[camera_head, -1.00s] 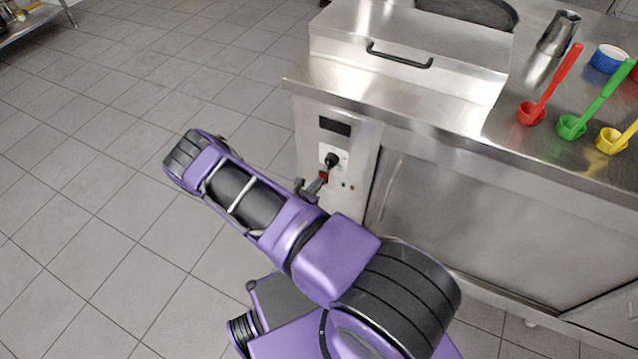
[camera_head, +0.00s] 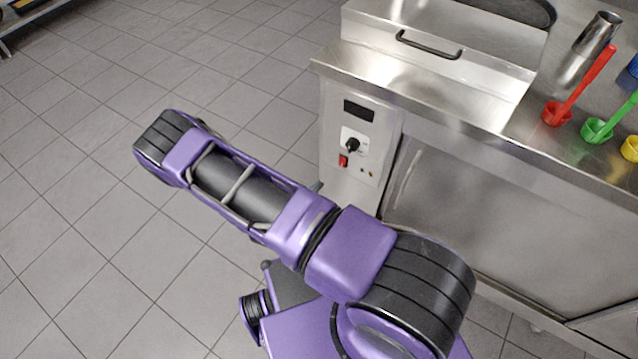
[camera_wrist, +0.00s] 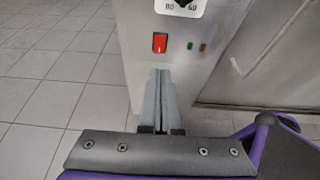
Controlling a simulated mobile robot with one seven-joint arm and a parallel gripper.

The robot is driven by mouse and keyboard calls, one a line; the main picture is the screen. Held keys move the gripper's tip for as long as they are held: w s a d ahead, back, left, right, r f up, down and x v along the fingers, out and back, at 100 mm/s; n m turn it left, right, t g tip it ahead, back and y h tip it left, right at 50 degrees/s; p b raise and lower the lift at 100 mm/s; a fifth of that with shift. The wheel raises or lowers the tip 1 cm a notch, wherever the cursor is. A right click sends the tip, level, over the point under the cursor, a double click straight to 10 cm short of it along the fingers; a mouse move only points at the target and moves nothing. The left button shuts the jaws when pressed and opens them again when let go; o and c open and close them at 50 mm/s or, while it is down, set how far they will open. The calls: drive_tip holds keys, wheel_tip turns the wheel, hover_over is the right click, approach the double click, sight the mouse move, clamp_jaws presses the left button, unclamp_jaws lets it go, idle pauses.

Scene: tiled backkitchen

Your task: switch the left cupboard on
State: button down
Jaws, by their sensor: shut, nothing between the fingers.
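The steel cupboard unit (camera_head: 400,90) has a narrow front control panel (camera_head: 338,180) with a dark display (camera_head: 358,110), a black knob (camera_head: 352,145) and a small red rocker switch (camera_head: 343,160). In the wrist view the red switch (camera_wrist: 160,43) sits above and just beyond my fingertips, with a gap between. A green lamp (camera_wrist: 190,46) and an orange lamp (camera_wrist: 203,48) are right of it. My gripper (camera_wrist: 160,75) is shut and empty, its fingers pointing at the panel below the switch. In the head view my arm hides nearly all of the gripper.
The worktop edge (camera_head: 400,95) juts out above the panel. A cupboard door (camera_head: 480,210) is right of it.

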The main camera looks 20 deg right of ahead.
drive_tip(key=shift+a+f, duration=0.2)
drive_tip(key=shift+f, duration=0.55)
drive_tip(key=b, duration=0.2)
approach(342, 165)
drive_tip(key=x, duration=0.5)
drive_tip(key=shift+w+d+f, duration=0.15)
drive_tip(key=shift+w+f, duration=0.05)
drive_tip(key=shift+f, duration=0.15)
drive_tip(key=shift+w+d, duration=0.3)
drive_tip(key=shift+d, duration=0.05)
